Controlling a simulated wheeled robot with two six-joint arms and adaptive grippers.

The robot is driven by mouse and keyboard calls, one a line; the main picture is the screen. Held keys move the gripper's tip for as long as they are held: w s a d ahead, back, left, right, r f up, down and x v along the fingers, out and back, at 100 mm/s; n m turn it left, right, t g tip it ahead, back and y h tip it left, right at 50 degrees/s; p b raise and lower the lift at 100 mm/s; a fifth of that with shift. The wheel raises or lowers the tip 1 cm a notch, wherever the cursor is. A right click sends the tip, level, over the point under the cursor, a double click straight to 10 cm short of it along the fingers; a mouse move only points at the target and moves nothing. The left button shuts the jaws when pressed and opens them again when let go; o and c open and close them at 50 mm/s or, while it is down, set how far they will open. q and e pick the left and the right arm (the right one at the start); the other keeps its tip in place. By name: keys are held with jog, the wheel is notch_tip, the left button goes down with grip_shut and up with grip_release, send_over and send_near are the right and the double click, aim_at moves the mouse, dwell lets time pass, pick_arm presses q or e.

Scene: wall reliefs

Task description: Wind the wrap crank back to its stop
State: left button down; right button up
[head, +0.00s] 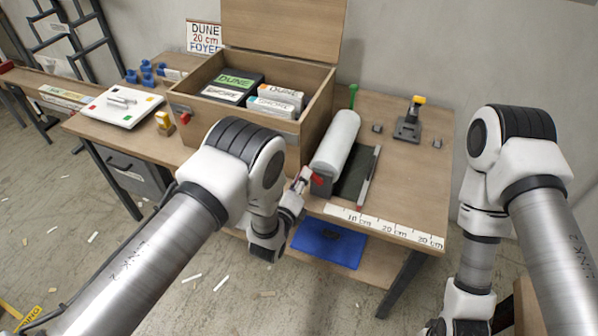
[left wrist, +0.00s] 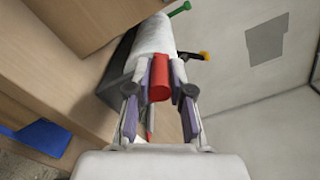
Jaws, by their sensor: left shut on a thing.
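The wrap roll (head: 336,138) is a white cylinder lying near the right part of the bench, with a dark bracket (head: 322,187) at its near end. The red crank handle (head: 318,177) is at that near end. My left gripper (head: 308,178) reaches it from the front left. In the left wrist view, the red handle (left wrist: 159,80) sits between the two fingers of my left gripper (left wrist: 160,72), which is shut on it. The white roll (left wrist: 154,38) extends behind it. The crank arm is mostly hidden. My right arm hangs at the right; its gripper is out of view.
An open wooden crate (head: 255,123) with labelled boxes stands left of the roll. A dark slot with a metal bar (head: 369,177) lies right of it. A ruler strip (head: 385,228) runs along the front edge.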

pick_arm(q)
jog(key=d+m+p, duration=0.1)
jog(key=m+p, duration=0.2)
jog(key=d+r+m+p, duration=0.1)
jog(key=m+p, duration=0.2)
jog(key=s+d+r+m+p, duration=0.1)
jog(key=m+p, duration=0.1)
jog(key=p, duration=0.1)
jog(key=shift+d+m, duration=0.15)
jog(key=shift+m, duration=0.25)
jog(key=shift+f, duration=0.1)
jog(key=c, duration=1.1)
grip_release()
jog(key=shift+d, duration=0.1)
jog(key=shift+o, duration=0.2)
jog(key=shift+f, duration=0.1)
